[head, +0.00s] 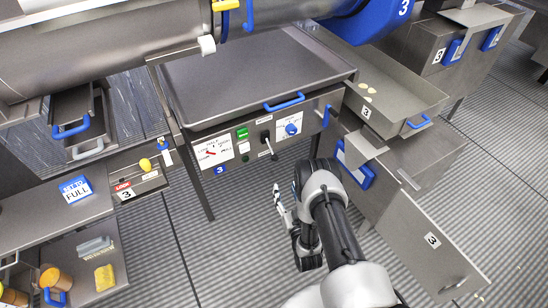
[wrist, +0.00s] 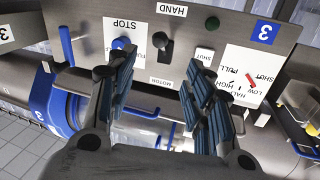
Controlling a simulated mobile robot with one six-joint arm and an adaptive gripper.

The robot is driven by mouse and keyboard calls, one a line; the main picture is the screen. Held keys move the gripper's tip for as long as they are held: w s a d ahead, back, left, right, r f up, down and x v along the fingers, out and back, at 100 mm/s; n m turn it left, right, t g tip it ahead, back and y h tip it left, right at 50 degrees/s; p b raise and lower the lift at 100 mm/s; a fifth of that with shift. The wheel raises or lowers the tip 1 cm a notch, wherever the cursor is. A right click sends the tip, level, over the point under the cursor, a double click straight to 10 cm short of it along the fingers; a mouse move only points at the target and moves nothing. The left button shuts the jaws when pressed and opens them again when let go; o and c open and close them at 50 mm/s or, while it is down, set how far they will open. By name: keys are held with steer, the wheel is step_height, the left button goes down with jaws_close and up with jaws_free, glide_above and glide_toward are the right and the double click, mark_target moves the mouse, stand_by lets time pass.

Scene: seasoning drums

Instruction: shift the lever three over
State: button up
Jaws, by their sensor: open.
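The control panel marked 3 (head: 240,146) is on the front of the steel table. A short dark lever (head: 270,146) sticks out between a green indicator (head: 242,133) and a blue knob (head: 291,129). In the wrist view the lever (wrist: 163,46) stands between the HAND and MOTION labels, in the gap beyond my fingers. My gripper (head: 278,192) is below and in front of the panel. In the wrist view its two dark ribbed fingers (wrist: 163,85) are spread apart, with nothing between them. They look apart from the lever, though the distance is hard to tell.
A dial card with a red pointer (wrist: 252,81) is beside my right finger in the wrist view. A blue tray handle (head: 285,102) is above the panel. An open steel bin (head: 388,90) is to the right, and a side bench (head: 65,215) to the left. Ridged floor (head: 225,255) is clear.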

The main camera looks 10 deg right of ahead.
mark_target(275, 161)
steer(key=w+b, duration=0.1)
steer(key=w, duration=0.4)
steer(key=w+b, duration=0.2)
steer(key=w, duration=0.4)
steer(key=w+a+b, duration=0.1)
steer(key=w+b, duration=0.1)
steer(key=w, duration=0.3)
steer(key=shift+w, duration=0.15)
steer(key=shift+c, duration=0.2)
jaws_close()
